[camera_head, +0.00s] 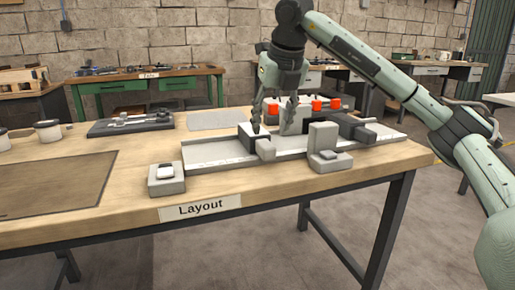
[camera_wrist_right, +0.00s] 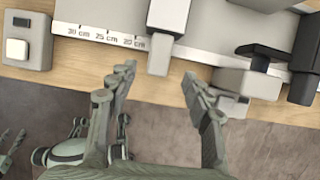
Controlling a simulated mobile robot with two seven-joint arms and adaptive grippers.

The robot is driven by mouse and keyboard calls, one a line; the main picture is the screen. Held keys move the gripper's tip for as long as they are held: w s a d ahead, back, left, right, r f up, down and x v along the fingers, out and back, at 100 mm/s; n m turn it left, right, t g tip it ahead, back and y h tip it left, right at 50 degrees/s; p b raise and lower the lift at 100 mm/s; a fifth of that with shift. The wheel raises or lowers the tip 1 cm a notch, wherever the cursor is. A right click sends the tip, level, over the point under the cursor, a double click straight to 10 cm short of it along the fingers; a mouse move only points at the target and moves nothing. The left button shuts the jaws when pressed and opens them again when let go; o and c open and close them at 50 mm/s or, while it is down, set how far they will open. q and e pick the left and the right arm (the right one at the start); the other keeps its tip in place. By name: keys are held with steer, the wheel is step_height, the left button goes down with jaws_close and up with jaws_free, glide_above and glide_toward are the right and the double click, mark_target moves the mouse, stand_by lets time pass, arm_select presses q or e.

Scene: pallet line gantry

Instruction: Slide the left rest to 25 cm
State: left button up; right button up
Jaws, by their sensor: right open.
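The left rest is a pale grey block with a knob-like front (camera_head: 265,149) and a dark part behind it, on the long grey rail (camera_head: 210,159). In the right wrist view the left rest (camera_wrist_right: 168,18) crosses the scale strip (camera_wrist_right: 88,33), just right of the 20 cm mark; the 25 and 30 cm marks lie farther left. My right gripper (camera_head: 273,117) is open above the rail near the left rest. In the wrist view its fingertips (camera_wrist_right: 160,70) are spread either side of the rest's front end, with nothing visibly held. My left gripper is not seen.
A grey box with a white button (camera_head: 165,172) stands at the rail's left end. A grey upright block (camera_head: 323,143) and a dark block (camera_head: 355,130) are to the right. Orange-red parts (camera_head: 333,104) show behind. A dark flat mat (camera_head: 50,185) covers the bench's left.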

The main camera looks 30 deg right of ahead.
mark_target(267, 144)
steer(key=x, duration=0.7)
steer(key=shift+f, duration=0.2)
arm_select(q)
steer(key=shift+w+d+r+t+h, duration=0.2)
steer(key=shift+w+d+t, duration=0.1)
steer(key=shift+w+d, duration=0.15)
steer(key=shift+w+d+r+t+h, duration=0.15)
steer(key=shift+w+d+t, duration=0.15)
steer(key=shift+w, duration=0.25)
arm_select(e)
jaws_close()
steer(key=shift+w, duration=0.1)
